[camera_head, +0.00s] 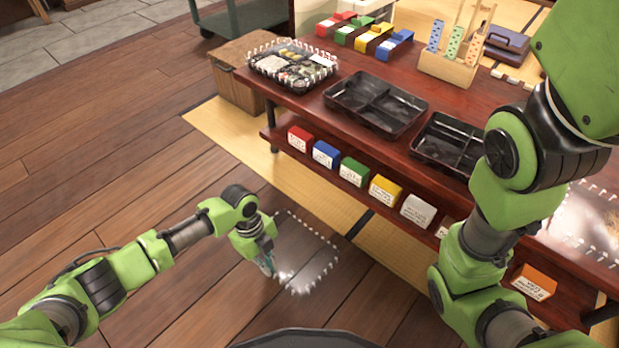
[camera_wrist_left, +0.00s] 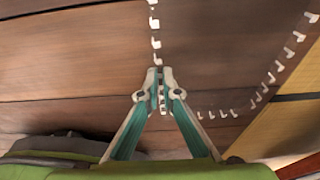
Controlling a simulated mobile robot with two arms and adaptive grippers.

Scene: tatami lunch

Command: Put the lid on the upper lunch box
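My left gripper (camera_head: 266,262) is shut on the edge of a clear lid (camera_head: 306,252) with white marks along its rim. The lid is held in the air over the wooden floor, in front of the table. The left wrist view shows the fingertips (camera_wrist_left: 161,88) pinching the rim of the see-through lid (camera_wrist_left: 215,70). On the table, a filled black lunch box (camera_head: 282,84) at the far left appears covered by a similar clear lid. Two empty black divided boxes (camera_head: 372,118) (camera_head: 437,158) stand to its right. My right gripper is out of view.
The dark red table (camera_head: 328,117) has a lower shelf with several coloured boxes (camera_head: 354,171). Another clear lid (camera_head: 588,215) lies at the table's right. Coloured blocks (camera_head: 372,40) and a wooden holder (camera_head: 447,70) stand at the back. My right arm covers part of the table.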

